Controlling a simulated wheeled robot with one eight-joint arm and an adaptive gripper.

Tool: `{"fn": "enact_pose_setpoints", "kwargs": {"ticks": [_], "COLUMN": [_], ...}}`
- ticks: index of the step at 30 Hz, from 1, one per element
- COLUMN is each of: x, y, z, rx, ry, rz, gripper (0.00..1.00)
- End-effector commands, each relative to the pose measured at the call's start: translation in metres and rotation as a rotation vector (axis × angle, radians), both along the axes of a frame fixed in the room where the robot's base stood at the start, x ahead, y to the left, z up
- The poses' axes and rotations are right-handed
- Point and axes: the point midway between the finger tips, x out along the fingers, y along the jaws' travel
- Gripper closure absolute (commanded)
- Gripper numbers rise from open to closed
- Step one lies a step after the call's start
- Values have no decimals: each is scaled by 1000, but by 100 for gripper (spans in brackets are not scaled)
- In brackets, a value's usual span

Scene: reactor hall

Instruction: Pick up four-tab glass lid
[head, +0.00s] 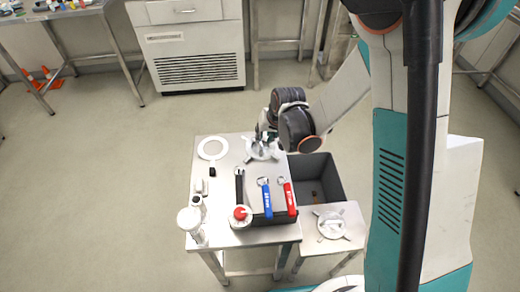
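A pale round piece with tabs sticking out, which looks like a four-tab lid (262,152), lies near the back right corner of the metal table. My gripper (264,138) points down right over it, at or just above its middle. The fingers are small and partly hidden by the wrist. I cannot tell whether they touch the lid or are closed. A second, similar round tabbed piece (332,226) lies on the lower side table (350,213). I cannot tell from this view which of the two is glass.
The metal table (222,178) also holds a white ring (212,148), blue-handled (266,200) and red-handled (289,199) tools, a red-knobbed round part (240,214) and clear glassware (191,224) at the front left. A grey open bin (330,173) stands to its right.

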Motion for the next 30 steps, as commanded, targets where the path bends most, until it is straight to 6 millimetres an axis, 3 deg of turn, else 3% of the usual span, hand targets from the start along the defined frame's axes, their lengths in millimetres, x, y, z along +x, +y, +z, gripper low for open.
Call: {"fn": "enact_pose_setpoints", "kwargs": {"ticks": [8, 16, 24, 27, 30], "x": [5, 16, 18, 18, 18], "y": [3, 10, 11, 11, 11], "z": [-16, -51, -53, -53, -53], "rx": [0, 0, 0, 0, 0], "ry": [0, 0, 0, 0, 0], "rz": [1, 0, 0, 0, 0], "gripper": [78, 78, 78, 98, 100]}}
